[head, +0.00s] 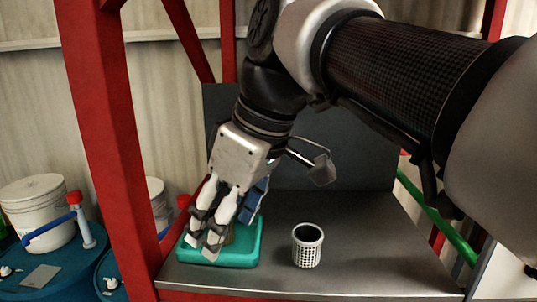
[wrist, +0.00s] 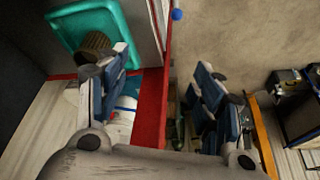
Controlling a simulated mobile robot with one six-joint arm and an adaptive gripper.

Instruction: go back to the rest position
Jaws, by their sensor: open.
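My gripper (head: 228,226) hangs down in front of the teal tray in the head view, its fingers covering part of it. In the wrist view my gripper (wrist: 163,65) has its fingers spread apart, with nothing between the pads. The teal tray (head: 248,255) sits at the left of the grey bench; it also shows at the upper left of the wrist view (wrist: 62,28). A brownish ribbed piece (wrist: 97,42) is in the tray, partly behind a finger. A white perforated basket (head: 307,252) with a dark inside stands upright on the bench, right of the tray and apart from my gripper.
The grey bench (head: 360,262) is clear right of the basket. A dark back panel (head: 350,165) rises behind it. A red post (head: 112,150) stands close at left. Beyond it are a white bucket (head: 35,215) and blue drums (head: 60,270). A green bar (head: 425,205) runs at right.

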